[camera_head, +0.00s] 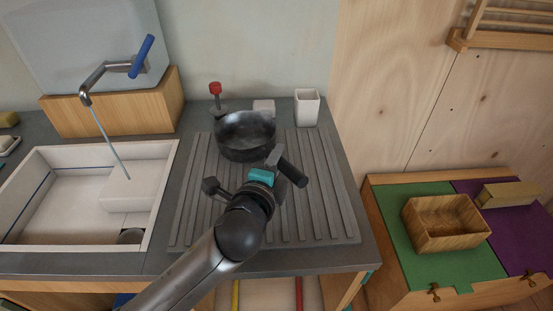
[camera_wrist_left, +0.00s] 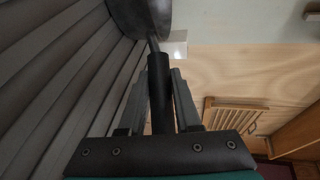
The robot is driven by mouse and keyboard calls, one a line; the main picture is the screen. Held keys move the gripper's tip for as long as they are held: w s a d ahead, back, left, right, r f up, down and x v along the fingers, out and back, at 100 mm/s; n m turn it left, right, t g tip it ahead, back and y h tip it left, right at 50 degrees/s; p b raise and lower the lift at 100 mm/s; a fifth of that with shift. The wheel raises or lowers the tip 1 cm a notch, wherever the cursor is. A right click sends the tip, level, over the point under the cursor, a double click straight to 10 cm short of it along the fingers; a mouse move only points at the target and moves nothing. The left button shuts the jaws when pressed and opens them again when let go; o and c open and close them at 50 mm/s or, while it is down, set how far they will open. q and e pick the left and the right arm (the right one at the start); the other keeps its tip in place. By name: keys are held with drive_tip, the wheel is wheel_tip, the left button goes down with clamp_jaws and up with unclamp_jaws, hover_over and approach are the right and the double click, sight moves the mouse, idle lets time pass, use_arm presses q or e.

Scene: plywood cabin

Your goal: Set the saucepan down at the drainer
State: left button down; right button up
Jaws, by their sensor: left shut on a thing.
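The dark saucepan (camera_head: 245,137) is over the back part of the grey ribbed drainer (camera_head: 318,215), its open top facing up. I cannot tell whether its base touches the ribs. My left gripper (camera_head: 279,164) is shut on the saucepan's black handle, which points to the front right. In the left wrist view the handle (camera_wrist_left: 158,85) runs between the two fingers, with part of the pan body (camera_wrist_left: 142,14) at the top edge. The drainer's ribs (camera_wrist_left: 60,70) fill the left of that view. My right gripper is not in view.
A white cup (camera_head: 307,108) stands behind the drainer, right of the pan. A red-topped object (camera_head: 215,92) and a small pale block (camera_head: 264,106) are behind the pan. The white sink (camera_head: 60,210) with its tap (camera_head: 100,75) is at left. A wooden box (camera_head: 440,238) is at right.

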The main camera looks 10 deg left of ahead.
use_arm(q)
drive_tip(key=shift+r, duration=0.15)
drive_tip(key=c, duration=0.5)
unclamp_jaws()
drive_tip(key=shift+c, duration=0.2)
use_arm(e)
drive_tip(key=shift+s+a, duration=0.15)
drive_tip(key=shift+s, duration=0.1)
use_arm(q)
drive_tip(key=shift+s, duration=0.15)
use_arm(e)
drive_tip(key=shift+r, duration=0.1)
